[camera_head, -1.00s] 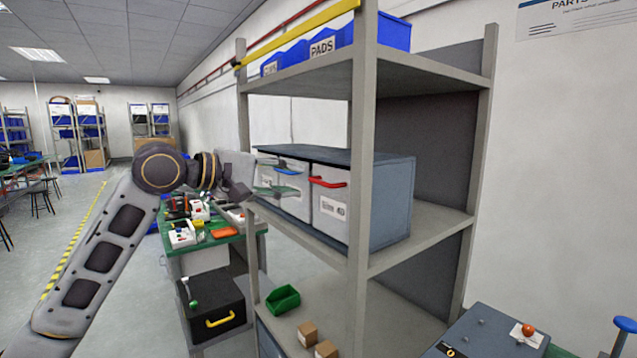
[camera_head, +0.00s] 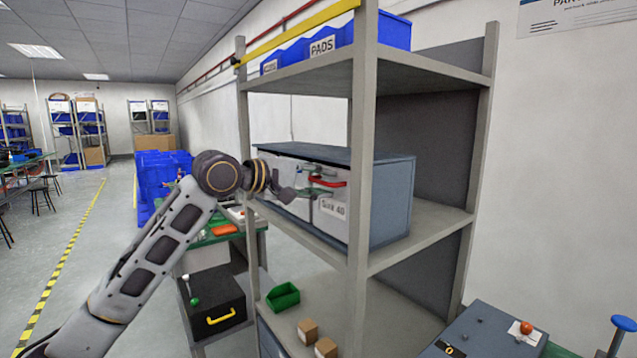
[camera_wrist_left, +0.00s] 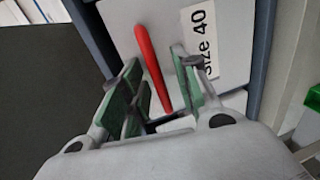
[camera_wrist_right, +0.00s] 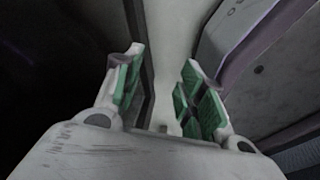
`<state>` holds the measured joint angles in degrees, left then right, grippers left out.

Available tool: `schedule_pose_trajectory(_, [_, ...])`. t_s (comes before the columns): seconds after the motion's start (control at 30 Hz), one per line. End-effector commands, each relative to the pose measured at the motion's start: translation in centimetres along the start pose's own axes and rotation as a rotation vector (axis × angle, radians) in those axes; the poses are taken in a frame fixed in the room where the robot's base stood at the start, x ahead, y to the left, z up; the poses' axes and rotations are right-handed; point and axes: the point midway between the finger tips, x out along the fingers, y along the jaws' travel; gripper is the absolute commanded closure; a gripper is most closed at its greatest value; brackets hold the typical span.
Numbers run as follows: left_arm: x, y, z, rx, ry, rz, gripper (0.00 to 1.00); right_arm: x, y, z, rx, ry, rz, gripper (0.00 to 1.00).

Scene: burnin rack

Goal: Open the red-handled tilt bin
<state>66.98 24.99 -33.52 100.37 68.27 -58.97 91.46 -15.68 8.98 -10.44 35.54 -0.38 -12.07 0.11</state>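The red-handled tilt bin (camera_head: 331,226) is the right one in a grey cabinet on the rack's middle shelf. Its pale front carries a "Size 40" label and looks closed. Its red handle (camera_head: 328,182) is a bar near the top. My left gripper (camera_head: 316,178) is at this handle. In the left wrist view, the left gripper (camera_wrist_left: 158,80) is open, with the red handle (camera_wrist_left: 152,62) between its green-padded fingers. I see a gap to the fingers and no clear grip. My right gripper (camera_wrist_right: 160,75) is open and empty in its wrist view and out of the head view.
A neighbouring pale bin (camera_head: 290,193) stands left of the red-handled one. The rack's front post (camera_head: 362,170) rises just right of the bin fronts. Blue bins (camera_head: 330,44) fill the top shelf. A green tray (camera_head: 283,297) and small boxes sit below.

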Motion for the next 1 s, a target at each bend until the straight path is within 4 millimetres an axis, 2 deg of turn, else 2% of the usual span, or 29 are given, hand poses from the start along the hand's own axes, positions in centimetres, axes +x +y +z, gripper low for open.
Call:
schedule_pose_trajectory(0.1, [0.0, 0.0, 0.0, 0.000, 0.000, 0.000, 0.69, 0.0, -0.3, -0.1, 0.002, -0.001, -0.003, 0.60])
schedule_pose_trajectory(0.3, [0.0, 0.0, 0.0, -0.001, 0.000, 0.000, 0.95, 0.0, -0.9, -0.2, 0.004, -0.001, -0.009, 0.60])
schedule_pose_trajectory(0.37, [0.0, 0.0, 0.0, -0.001, 0.000, 0.000, 1.00, 0.0, -1.0, -0.2, 0.005, 0.000, -0.010, 0.60])
schedule_pose_trajectory(0.73, [0.0, -0.1, 0.0, -0.001, 0.000, 0.000, 1.00, 0.0, -1.0, -0.2, 0.005, 0.000, -0.010, 0.60])
schedule_pose_trajectory(1.0, [-0.2, -0.4, -0.1, -0.003, 0.000, 0.026, 1.00, 0.3, 0.2, -0.3, 0.000, -0.005, 0.002, 0.60])
